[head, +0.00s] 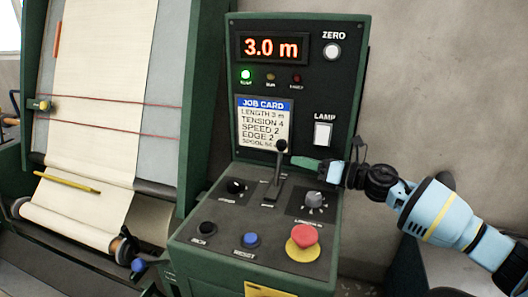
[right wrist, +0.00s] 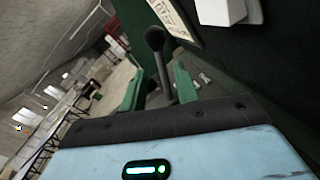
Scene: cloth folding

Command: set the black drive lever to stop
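The black drive lever (head: 277,170) stands upright on the console's sloping top, its round black knob at the upper end. My right gripper (head: 303,163) is just right of the lever, below the knob, with its green fingers pointing left towards it. In the right wrist view the gripper (right wrist: 160,88) is open, and the lever's knob and shaft (right wrist: 157,52) show in the gap between the two fingers. I cannot tell whether either finger touches the shaft. The labels by the lever are too small to read. My left gripper is not in view.
The job card (head: 265,123) and lamp switch (head: 323,134) are on the panel behind. Dials flank the lever, with a grey knob (head: 314,200) below the gripper. In front are a red mushroom button (head: 304,236) and blue reset button (head: 251,239). A cloth roll (head: 75,222) stands left.

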